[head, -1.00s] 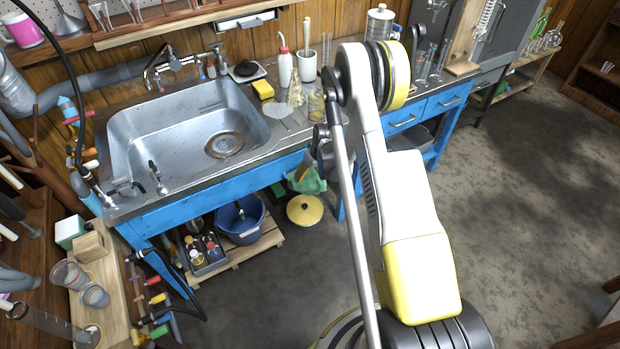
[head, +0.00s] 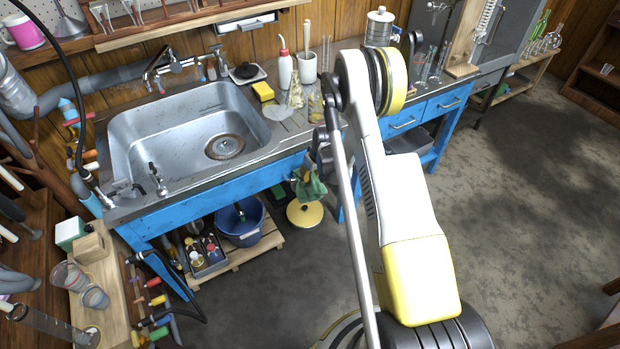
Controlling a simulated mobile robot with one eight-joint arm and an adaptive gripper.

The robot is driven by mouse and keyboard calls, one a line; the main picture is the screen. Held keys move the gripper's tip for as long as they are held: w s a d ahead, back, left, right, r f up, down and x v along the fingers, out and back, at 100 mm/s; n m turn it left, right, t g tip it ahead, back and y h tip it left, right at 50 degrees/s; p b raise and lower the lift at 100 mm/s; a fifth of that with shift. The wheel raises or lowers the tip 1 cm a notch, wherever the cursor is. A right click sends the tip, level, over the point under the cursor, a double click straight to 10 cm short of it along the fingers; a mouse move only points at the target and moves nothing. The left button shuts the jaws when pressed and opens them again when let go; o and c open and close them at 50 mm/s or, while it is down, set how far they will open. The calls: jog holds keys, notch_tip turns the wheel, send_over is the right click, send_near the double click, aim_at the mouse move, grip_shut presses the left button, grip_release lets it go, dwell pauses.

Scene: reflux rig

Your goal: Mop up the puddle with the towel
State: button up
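A green towel (head: 311,187) hangs bunched in front of the blue bench front, right of the sink. My gripper (head: 309,169) is small and partly hidden behind my arm; its fingers appear closed on the top of the towel. A pale, flat patch that looks like the puddle (head: 279,112) lies on the grey counter, right of the sink basin. The gripper and towel are nearer to me than the patch and apart from it.
A yellow sponge (head: 263,91), a white squeeze bottle (head: 285,70), a white pot (head: 307,67) and glassware (head: 315,103) stand around the patch. The sink (head: 190,130) lies left. A blue bucket (head: 241,222) and a yellow round lid (head: 305,214) are below.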

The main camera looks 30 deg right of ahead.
grip_shut()
notch_tip(320, 180, up, 12)
jog(key=p, duration=0.6)
notch_tip(320, 180, up, 5)
jog(key=shift+p, duration=1.2)
